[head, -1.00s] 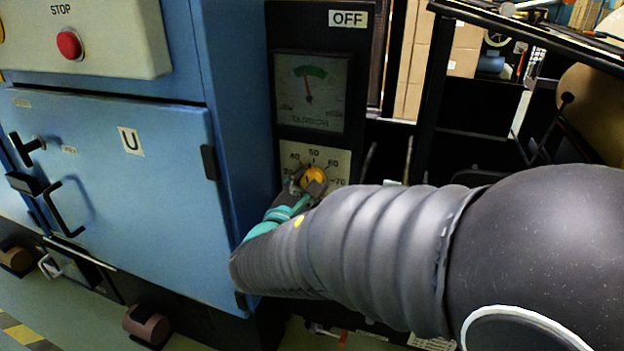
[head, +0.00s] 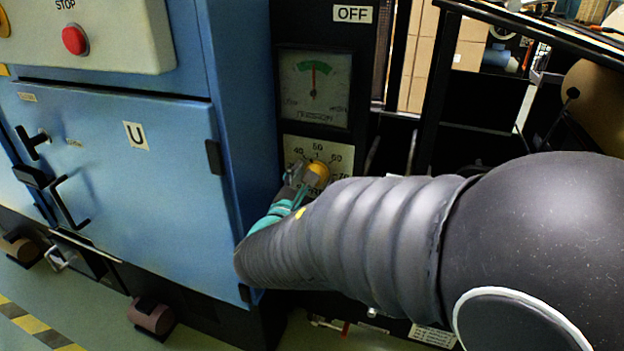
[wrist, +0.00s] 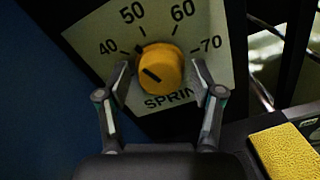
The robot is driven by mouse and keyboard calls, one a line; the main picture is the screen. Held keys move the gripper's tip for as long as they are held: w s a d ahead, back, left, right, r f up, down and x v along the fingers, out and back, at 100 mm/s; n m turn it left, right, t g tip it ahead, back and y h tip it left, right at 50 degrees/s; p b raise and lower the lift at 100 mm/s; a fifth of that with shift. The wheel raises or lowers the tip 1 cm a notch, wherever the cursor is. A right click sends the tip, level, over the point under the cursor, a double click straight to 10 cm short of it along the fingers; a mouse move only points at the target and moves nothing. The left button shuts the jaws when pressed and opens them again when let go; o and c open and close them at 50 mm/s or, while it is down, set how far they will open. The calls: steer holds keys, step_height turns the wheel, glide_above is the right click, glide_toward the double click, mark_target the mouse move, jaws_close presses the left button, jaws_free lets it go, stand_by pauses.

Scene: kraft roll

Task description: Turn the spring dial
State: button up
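The spring dial is a round yellow knob (wrist: 160,66) on a pale scale plate (wrist: 107,35) with numbers from 40 to 70 visible. A short dark mark shows on the knob's face. My gripper (wrist: 162,72) is open, with one finger on each side of the knob and a visible gap on both sides. In the head view my gripper (head: 300,184) is at the lower left of the knob (head: 318,174) and hides part of the plate. Above it, the tension gauge (head: 314,88) has its needle upright, pointing into the green band.
A blue cabinet (head: 110,180) with a U label stands left of the dial panel. A red stop button (head: 75,40) is at the upper left. A yellow textured block (wrist: 287,150) shows at the wrist view's lower right. Dark frame bars stand right of the panel.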

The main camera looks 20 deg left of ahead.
steer(key=shift+s, duration=0.15)
steer(key=s+a, duration=0.1)
steer(key=s, duration=1)
steer(key=shift+s, duration=0.35)
steer(key=s+d+f+m+g+h, duration=0.2)
steer(key=d+f+m+g, duration=0.25)
steer(key=f, duration=0.35)
steer(key=s+d+f+m+g, duration=0.2)
steer(key=s+d+m+g, duration=0.1)
steer(key=d+m+g, duration=0.3)
steer(key=s+d+f+m+g, duration=0.1)
steer(key=s+d+m+g, duration=0.25)
steer(key=d+m, duration=0.4)
steer(key=d+r+m+y+p, duration=0.1)
steer(key=d+r+m, duration=0.3)
steer(key=d+m, duration=0.2)
steer(key=s+d+r+m+t+y, duration=0.1)
steer(key=d+r+m+y, duration=0.1)
steer(key=d+r+m, duration=0.3)
steer(key=shift+s+d+m+t+p, duration=0.3)
steer(key=shift+d+m, duration=0.5)
steer(key=shift+d, duration=1.15)
